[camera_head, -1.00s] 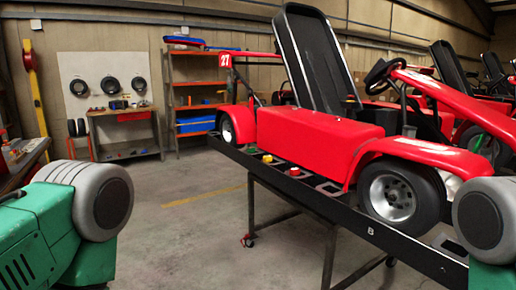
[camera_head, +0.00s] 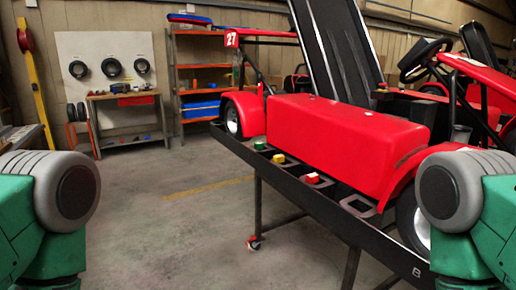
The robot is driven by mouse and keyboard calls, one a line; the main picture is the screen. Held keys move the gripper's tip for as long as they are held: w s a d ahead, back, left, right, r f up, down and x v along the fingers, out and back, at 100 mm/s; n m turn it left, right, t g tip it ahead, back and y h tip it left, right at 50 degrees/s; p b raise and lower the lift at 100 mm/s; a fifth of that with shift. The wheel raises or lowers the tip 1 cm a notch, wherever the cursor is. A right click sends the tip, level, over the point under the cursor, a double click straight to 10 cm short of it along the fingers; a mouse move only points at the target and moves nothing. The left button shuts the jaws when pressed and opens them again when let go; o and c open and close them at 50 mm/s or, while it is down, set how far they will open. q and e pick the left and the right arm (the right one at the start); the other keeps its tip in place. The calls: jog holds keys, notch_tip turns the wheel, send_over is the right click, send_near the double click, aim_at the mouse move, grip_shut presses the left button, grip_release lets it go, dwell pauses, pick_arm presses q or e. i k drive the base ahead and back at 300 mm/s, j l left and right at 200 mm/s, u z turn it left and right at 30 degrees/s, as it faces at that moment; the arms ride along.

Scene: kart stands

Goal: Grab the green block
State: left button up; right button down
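The green block (camera_head: 260,145) sits in the black tray (camera_head: 330,222) along the near side of the kart stand, towards its far left end. A yellow block (camera_head: 279,158) and a red block (camera_head: 313,178) lie in the same tray, nearer to me and to the right. My green and grey arms show at the left and right edges of the head view. Neither gripper is in view, and nothing touches the blocks.
A red kart (camera_head: 340,135) stands on the stand just behind the tray. An orange shelf (camera_head: 199,90) and a workbench (camera_head: 128,118) are at the back wall. The concrete floor (camera_head: 165,220) left of the stand is clear.

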aim_at(260, 145)
jog(key=z, duration=0.45)
jog(key=i+j+z, duration=0.2)
jog(key=z, duration=0.2)
jog(key=i+j+z, duration=0.1)
jog(key=j+z, duration=0.3)
jog(key=i+j+z, duration=0.15)
jog(key=j+z, duration=0.5)
jog(key=z, duration=0.15)
